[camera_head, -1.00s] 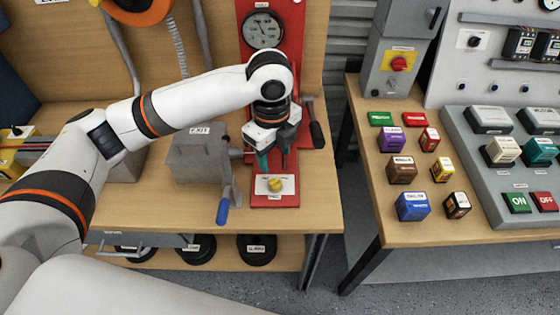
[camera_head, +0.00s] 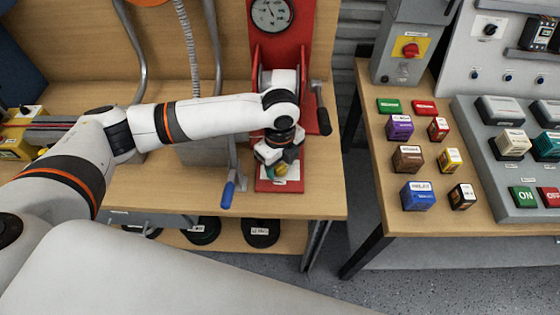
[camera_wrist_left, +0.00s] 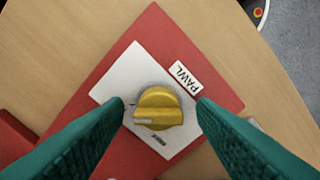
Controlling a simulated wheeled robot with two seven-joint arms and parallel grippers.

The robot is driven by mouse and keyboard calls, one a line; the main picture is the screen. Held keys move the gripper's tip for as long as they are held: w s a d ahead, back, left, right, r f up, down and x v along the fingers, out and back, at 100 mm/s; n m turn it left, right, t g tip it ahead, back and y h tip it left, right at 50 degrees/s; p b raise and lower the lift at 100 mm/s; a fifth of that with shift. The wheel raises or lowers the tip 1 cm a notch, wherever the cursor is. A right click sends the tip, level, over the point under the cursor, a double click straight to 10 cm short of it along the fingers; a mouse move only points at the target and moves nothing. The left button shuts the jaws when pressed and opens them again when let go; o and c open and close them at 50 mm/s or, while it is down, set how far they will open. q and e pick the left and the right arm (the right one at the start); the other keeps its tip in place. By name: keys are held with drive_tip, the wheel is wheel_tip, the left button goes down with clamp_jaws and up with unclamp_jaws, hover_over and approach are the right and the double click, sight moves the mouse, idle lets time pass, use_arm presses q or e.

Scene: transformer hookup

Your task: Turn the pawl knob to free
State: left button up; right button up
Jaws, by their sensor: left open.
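The yellow pawl knob (camera_wrist_left: 157,109) sits on a white plate (camera_wrist_left: 125,72) on the red base (camera_wrist_left: 150,28), beside a label reading PAWL (camera_wrist_left: 187,78). In the left wrist view the two teal fingers of my left gripper (camera_wrist_left: 160,112) stand open on either side of the knob, with small gaps showing. In the head view my left gripper (camera_head: 281,168) is directly over the knob (camera_head: 281,170), which is partly hidden by it. A second label by the knob is too blurred to read. My right gripper is not in view.
A crank with a blue handle (camera_head: 227,195) is left of the red base, and a black-handled crank (camera_head: 323,121) is at its right. A gauge (camera_head: 272,14) stands behind. Coloured blocks, including a blue one (camera_head: 418,196), are on the right table.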

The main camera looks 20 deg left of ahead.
use_arm(q)
drive_tip(key=c, duration=1)
drive_tip(key=shift+r+n+p, duration=0.15)
drive_tip(key=shift+n+p, duration=0.15)
drive_tip(key=shift+p, duration=0.4)
drive_tip(key=n+p, duration=1.2)
drive_tip(key=p, duration=0.3)
drive_tip(key=shift+r, duration=0.1)
drive_tip(key=n+p, duration=0.2)
drive_tip(key=n, duration=0.1)
drive_tip(key=shift+f+n+p, duration=0.2)
drive_tip(key=shift+n+p, duration=0.8)
drive_tip(key=shift+n, duration=0.2)
drive_tip(key=shift+w, duration=0.1)
drive_tip(key=o, duration=1)
